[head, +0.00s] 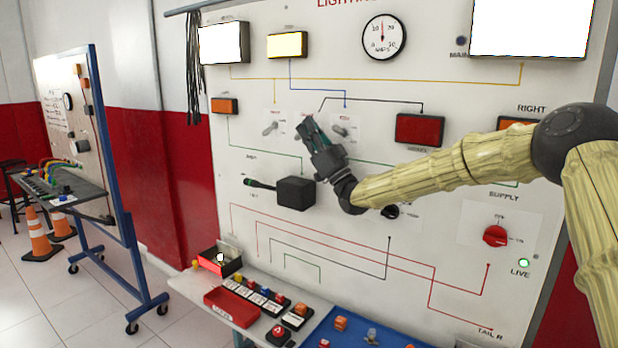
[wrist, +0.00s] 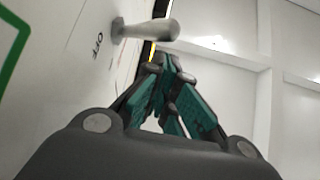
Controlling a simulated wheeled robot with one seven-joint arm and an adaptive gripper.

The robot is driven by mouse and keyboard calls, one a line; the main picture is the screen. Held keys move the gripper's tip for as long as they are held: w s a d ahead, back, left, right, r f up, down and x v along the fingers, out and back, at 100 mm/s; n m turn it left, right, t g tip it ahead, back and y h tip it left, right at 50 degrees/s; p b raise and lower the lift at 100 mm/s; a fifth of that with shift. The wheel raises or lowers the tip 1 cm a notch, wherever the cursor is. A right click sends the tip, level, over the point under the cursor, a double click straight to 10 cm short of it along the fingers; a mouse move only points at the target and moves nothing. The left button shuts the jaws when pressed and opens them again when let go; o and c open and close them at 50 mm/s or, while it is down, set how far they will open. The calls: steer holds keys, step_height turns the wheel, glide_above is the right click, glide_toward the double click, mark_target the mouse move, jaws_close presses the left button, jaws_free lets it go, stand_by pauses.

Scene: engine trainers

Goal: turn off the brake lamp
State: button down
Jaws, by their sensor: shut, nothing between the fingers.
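A dark red lamp (head: 419,130) sits on the right half of the white board; its small label is hard to read, and I cannot tell if it glows. Two grey toggle switches sit on white plates, a left one (head: 271,128) and a right one (head: 341,131). My gripper (head: 306,124) is shut and empty, close to the board between these toggles, pointing up and slightly left. In the wrist view a pale toggle lever (wrist: 150,29) sticks out from the board beside the letters OFF, just beyond my shut fingertips (wrist: 161,62). I cannot tell whether they touch.
A black box (head: 296,193) with a green-tipped lever juts from the board below my gripper. A red knob (head: 495,236) and a lit green LIVE light (head: 523,263) are at lower right. A bench with a red tray (head: 232,306) and small parts stands below.

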steer(key=r+p, duration=0.1)
steer(key=p, duration=0.3)
steer(key=shift+w+d+r, duration=0.1)
steer(key=shift+w+r, duration=0.05)
steer(key=shift+r+p, duration=0.15)
steer(key=shift+p, duration=0.65)
steer(key=shift+w+m+p, duration=0.1)
steer(key=shift+m+p, duration=0.2)
steer(key=shift+p, duration=0.1)
steer(key=m+t+h+p, duration=0.2)
steer(key=m+p, duration=0.1)
steer(key=m+t+h+p, duration=0.1)
steer(key=h, duration=0.1)
steer(key=shift+w+d+r+m, duration=0.15)
steer(key=shift+d+r+m, duration=0.05)
steer(key=shift+r+m, duration=0.15)
steer(key=shift+w+r+m+t+h+p, duration=0.1)
steer(key=shift+m+t+h+p, duration=0.5)
steer(key=shift+p, duration=0.45)
